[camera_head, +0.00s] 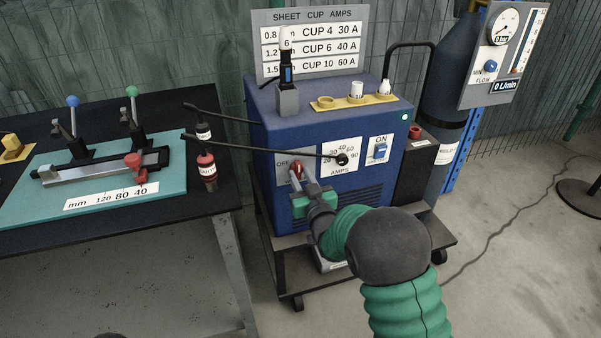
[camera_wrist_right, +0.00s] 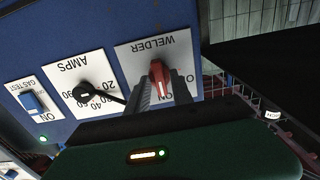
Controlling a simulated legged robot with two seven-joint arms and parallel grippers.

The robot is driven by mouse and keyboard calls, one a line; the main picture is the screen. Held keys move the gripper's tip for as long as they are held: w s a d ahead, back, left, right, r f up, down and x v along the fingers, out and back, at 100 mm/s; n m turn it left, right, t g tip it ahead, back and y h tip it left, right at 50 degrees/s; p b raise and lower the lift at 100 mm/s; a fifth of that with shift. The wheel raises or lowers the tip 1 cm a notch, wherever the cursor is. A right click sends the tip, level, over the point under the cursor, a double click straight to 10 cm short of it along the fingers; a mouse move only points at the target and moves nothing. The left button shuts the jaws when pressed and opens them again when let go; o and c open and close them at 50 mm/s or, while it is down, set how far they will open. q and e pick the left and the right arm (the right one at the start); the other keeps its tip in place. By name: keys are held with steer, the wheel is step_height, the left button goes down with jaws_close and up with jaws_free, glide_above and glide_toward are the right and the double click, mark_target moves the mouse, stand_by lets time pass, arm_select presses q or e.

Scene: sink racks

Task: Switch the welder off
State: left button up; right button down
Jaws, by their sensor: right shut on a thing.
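The blue welder (camera_head: 272,118) stands on a dark cart in the middle of the head view. My right gripper (camera_head: 299,180) is shut on this red knob. The right wrist view shows the knob (camera_wrist_right: 159,72) between the two dark fingers (camera_wrist_right: 162,88), on the panel marked WELDER, upside down there. The gripper hides part of the panel in both views. My left gripper is not in view.
An AMPS dial (camera_head: 342,159) and a blue gas test switch (camera_head: 380,151) are right of the knob. Dark cables cross the welder's front. A workbench (camera_head: 228,187) stands at left, a gas cylinder (camera_head: 447,95) behind right. The floor at right is mostly clear.

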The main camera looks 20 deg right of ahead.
mark_target(299, 173)
steer(key=shift+w+d+r, duration=0.2)
steer(key=shift+w+r, duration=0.1)
steer(key=shift+r, duration=0.45)
steer(key=n, duration=0.4)
steer(key=shift+a+b, duration=0.1)
steer(key=shift+b, duration=0.2)
steer(key=n, duration=0.6)
steer(key=c, duration=1.3)
jaws_free()
steer(key=shift+s+f, duration=0.4)
steer(key=shift+f, duration=0.1)
steer(key=shift+s+f, duration=0.15)
steer(key=shift+s, duration=1.35)
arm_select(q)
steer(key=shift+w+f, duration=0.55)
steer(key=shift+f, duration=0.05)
arm_select(e)
steer(key=shift+s+f, duration=0.15)
